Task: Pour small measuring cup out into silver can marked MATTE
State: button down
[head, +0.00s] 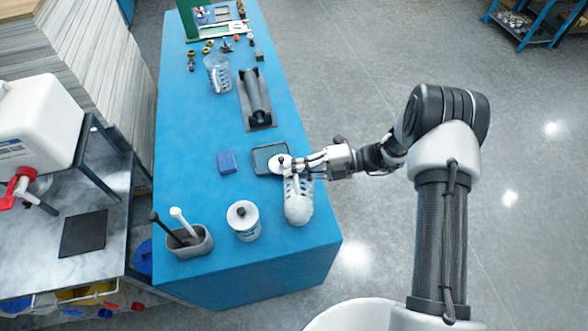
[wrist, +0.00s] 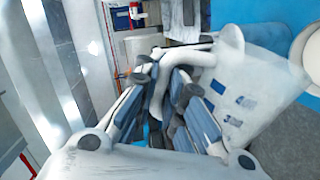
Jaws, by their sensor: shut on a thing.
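My gripper (head: 312,163) is shut on the handle of a pale, translucent measuring cup (head: 297,205) above the front right part of the blue bench. In the wrist view, the fingers (wrist: 175,105) close around the white handle, and the cup's wall with blue marks (wrist: 240,95) fills the right side. The cup looks tilted; its contents cannot be made out. No MATTE label is readable.
A dark tray (head: 262,151) lies behind the gripper, with a blue block (head: 227,161) to its left. A grey caddy with tools (head: 190,243) stands at the front left. A clear jug (head: 217,73) and a dark roll cradle (head: 257,117) are farther back.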

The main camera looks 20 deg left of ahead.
aim_at(295, 181)
jog(key=shift+s, duration=0.1)
dwell(0.3)
jog(key=shift+s+d+r+n+t+p, duration=0.15)
jog(key=shift+s+d+n+p, duration=0.1)
jog(key=shift+s+n, duration=0.25)
jog(key=shift+s+d+r+n+t+p, duration=0.1)
jog(key=shift+s+d+r+n+p, duration=0.1)
jog(key=shift+s+n, duration=0.35)
jog(key=shift+s+d+r+n+t+p, duration=0.1)
jog(key=shift+s+d+n+p, duration=0.2)
jog(key=shift+s, duration=0.3)
jog(key=shift+a, duration=0.1)
jog(key=shift+s+d+f+n+b, duration=0.2)
jog(key=shift+s+f+n+b, duration=0.1)
jog(key=shift+s+n, duration=0.2)
jog(key=shift+s+d+f+n+b, duration=0.15)
jog(key=shift+s+d+f+n, duration=0.1)
jog(key=shift+s+n, duration=0.25)
jog(key=shift+s+d+f+n+b, duration=0.15)
jog(key=shift+s+f+n+b, duration=0.15)
jog(key=shift+s, duration=0.25)
jog(key=shift+s+d+f+n+t+y+b, duration=0.15)
jog(key=shift+s+d+f+n+b, duration=0.1)
jog(key=shift+s+f+n+b, duration=0.35)
jog(key=shift+s+d+f+n+t+y+b, duration=0.15)
jog(key=shift+s+d+f+n+b, duration=0.1)
jog(key=shift+s+f+n+b, duration=0.35)
jog(key=shift+s+d+n, duration=0.1)
jog(key=shift+n, duration=0.15)
jog(key=shift+s+f, duration=0.1)
